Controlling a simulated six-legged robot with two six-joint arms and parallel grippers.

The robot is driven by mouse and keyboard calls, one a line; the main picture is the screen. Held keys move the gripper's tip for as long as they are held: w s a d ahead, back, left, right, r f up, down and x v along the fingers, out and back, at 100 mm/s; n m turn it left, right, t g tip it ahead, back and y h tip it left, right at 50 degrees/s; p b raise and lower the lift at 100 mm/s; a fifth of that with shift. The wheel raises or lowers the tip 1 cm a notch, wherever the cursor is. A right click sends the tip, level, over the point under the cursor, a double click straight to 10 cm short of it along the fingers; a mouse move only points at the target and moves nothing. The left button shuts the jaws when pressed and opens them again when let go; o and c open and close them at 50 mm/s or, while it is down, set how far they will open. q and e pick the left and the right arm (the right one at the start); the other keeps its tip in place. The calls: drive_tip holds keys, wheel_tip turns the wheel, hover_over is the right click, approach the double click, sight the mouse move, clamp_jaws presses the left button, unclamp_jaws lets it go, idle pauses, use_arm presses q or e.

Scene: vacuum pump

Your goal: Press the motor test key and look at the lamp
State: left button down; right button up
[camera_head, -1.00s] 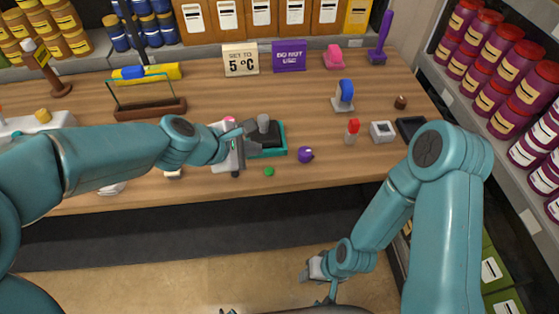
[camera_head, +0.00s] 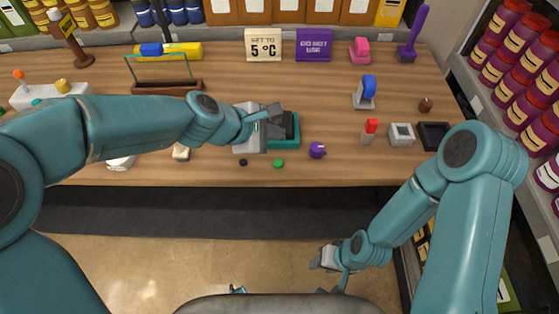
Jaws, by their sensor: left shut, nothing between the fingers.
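A dark machine on a teal base (camera_head: 288,130), perhaps the vacuum pump, stands near the middle of the table. My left gripper (camera_head: 272,122) is shut and empty. It overlaps the left part of this machine and hides much of it; I cannot tell whether they touch. I cannot make out a motor test key or a lit lamp on it. A green disc (camera_head: 278,163) and a black disc (camera_head: 243,162) lie in front of it. My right gripper (camera_head: 322,259) hangs low in front of the table, away from everything; its jaws are too small to read.
A purple round item (camera_head: 317,150), a red-topped piece (camera_head: 369,131), a white box (camera_head: 401,134) and a black tray (camera_head: 433,135) are to the right. A white box with an orange-topped lever (camera_head: 50,94) is at left. Signs (camera_head: 263,45) stand at the back.

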sight(275, 165)
use_arm(q)
wheel_tip(275, 165, down, 8)
drive_tip(key=b, duration=0.8)
drive_tip(key=shift+f, duration=0.2)
idle(1.4)
drive_tip(key=shift+f+b, duration=0.3)
drive_tip(key=shift+f, duration=0.1)
drive_tip(key=shift+f+b, duration=0.4)
idle(0.4)
drive_tip(key=shift+r, duration=0.15)
drive_tip(key=shift+r+p, duration=0.7)
drive_tip(key=shift+p, duration=0.15)
